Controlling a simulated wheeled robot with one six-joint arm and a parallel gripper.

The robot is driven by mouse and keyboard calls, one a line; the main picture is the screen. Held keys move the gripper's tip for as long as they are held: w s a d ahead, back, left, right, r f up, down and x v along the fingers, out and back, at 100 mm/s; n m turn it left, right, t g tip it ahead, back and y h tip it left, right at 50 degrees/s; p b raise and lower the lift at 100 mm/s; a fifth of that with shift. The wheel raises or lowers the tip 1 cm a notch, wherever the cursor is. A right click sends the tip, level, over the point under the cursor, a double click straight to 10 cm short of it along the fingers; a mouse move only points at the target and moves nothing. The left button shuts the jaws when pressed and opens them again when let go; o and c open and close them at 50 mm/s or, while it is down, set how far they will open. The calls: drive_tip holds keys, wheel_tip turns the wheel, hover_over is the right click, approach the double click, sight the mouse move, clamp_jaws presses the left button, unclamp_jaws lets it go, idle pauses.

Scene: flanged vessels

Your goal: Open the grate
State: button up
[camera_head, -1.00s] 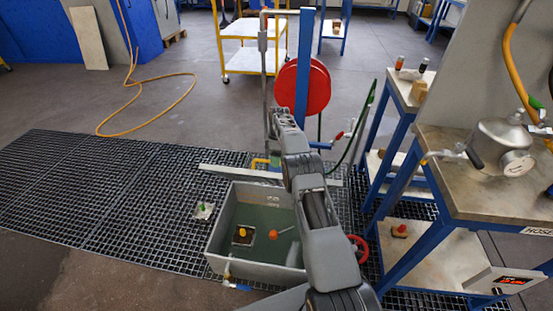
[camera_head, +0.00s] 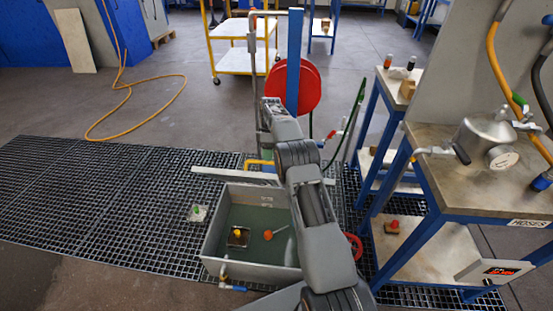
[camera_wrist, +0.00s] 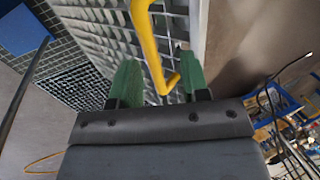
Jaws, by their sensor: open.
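The dark floor grate (camera_head: 90,195) spreads across the floor from the left to beneath the tub and bench. A yellow handle (camera_head: 258,163) shows just beyond the tub, left of my arm. In the wrist view the yellow handle (camera_wrist: 150,45) runs down between the green fingers of my gripper (camera_wrist: 158,77), with grate bars (camera_wrist: 85,35) behind it. My gripper is open, one finger on each side of the handle's bent end. I cannot tell whether either finger touches it. In the head view my arm hides the fingers.
A grey tub (camera_head: 215,240) of water stands on the grating beside my arm. A pale beam (camera_head: 215,172) lies behind it. A red reel (camera_head: 310,90) and blue post (camera_head: 293,60) stand beyond. A bench (camera_head: 440,180) with a metal vessel (camera_head: 485,140) is at right.

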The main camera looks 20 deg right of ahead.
drive_tip(key=s+a+r, duration=0.1)
drive_tip(key=s+r, duration=0.7)
drive_tip(key=s, duration=0.5)
drive_tip(key=shift+a+r+p, duration=0.25)
drive_tip(key=shift+a+p, duration=0.05)
drive_tip(key=shift+p, duration=0.05)
drive_tip(key=shift+w, duration=0.1)
